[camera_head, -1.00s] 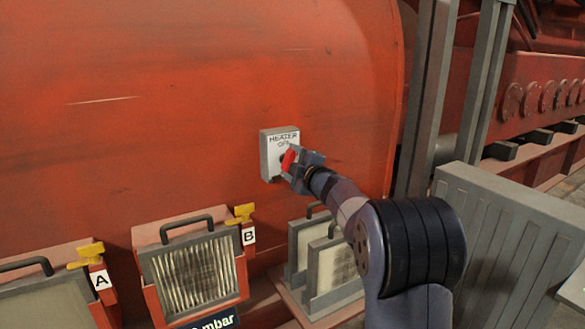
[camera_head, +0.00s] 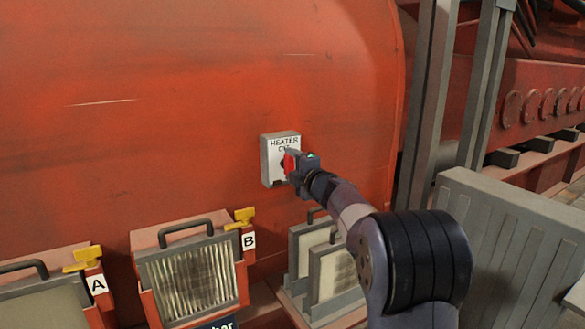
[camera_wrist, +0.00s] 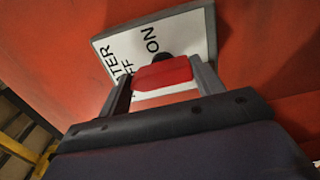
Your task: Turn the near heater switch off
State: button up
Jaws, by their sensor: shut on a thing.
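The heater switch is a pale plate (camera_head: 270,165) lettered HEATER and OFF, on the red tank wall. Its red handle (camera_head: 290,163) stands nearly upright in the head view, just under the OFF lettering. My gripper (camera_head: 296,165) is at the plate with its jaws on this handle. In the wrist view the red handle (camera_wrist: 163,74) lies between the two grey fingers, in front of a dark hub. The plate (camera_wrist: 190,32) behind it shows ON and part of HEATER OFF. My gripper covers part of the plate, so the exact mark the handle points to is unclear.
Below are framed filter panels with yellow valves, labelled A (camera_head: 98,284) and B (camera_head: 248,240). Grey-framed panels (camera_head: 308,250) stand under my arm. A grey ribbed block (camera_head: 500,240) and upright posts (camera_head: 430,100) are at right. The tank wall around the plate is clear.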

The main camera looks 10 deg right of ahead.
jog(key=shift+f, duration=0.1)
jog(key=o, duration=1)
jog(key=b+v, duration=0.1)
jog(key=v, duration=1)
jog(key=shift+w, duration=0.15)
jog(key=p+x, duration=0.1)
jog(key=x, duration=0.9)
jog(key=shift+w+a, duration=0.15)
jog(key=shift+w, duration=0.25)
jog(key=shift+s, duration=0.15)
